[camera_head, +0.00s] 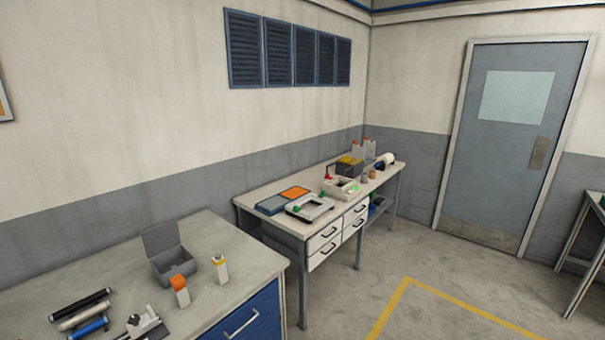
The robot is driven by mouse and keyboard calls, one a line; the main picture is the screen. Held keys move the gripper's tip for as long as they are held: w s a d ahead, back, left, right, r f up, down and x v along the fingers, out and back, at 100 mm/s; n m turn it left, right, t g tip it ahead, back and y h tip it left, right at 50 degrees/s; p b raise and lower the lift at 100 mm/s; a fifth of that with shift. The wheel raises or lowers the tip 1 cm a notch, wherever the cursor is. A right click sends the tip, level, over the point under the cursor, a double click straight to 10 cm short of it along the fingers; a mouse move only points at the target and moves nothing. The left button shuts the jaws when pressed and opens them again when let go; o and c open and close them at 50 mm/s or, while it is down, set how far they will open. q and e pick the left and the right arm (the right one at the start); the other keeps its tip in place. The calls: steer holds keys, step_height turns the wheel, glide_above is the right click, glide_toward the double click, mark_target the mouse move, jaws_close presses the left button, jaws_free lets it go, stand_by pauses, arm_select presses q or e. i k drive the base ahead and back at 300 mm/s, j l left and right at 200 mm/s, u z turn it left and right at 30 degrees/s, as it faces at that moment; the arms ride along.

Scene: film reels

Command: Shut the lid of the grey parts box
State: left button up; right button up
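The grey parts box (188,271) stands on the near bench at the lower left. Its lid (161,238) is open and stands up at the back left of the box, so the hollow inside shows. The part of the inside that I see looks empty. Neither of my grippers is in view.
An orange-capped bottle (181,291) and a yellow-capped bottle (220,270) stand close in front and right of the box. Dark, pale and blue rolls (80,316) and a small device (144,325) lie nearer. A second bench (262,190) stands beyond; the floor (400,270) right is clear.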

mark_target(159, 239)
steer(key=u, duration=1.05)
steer(key=i+l+u, duration=0.1)
steer(key=i+l, duration=0.2)
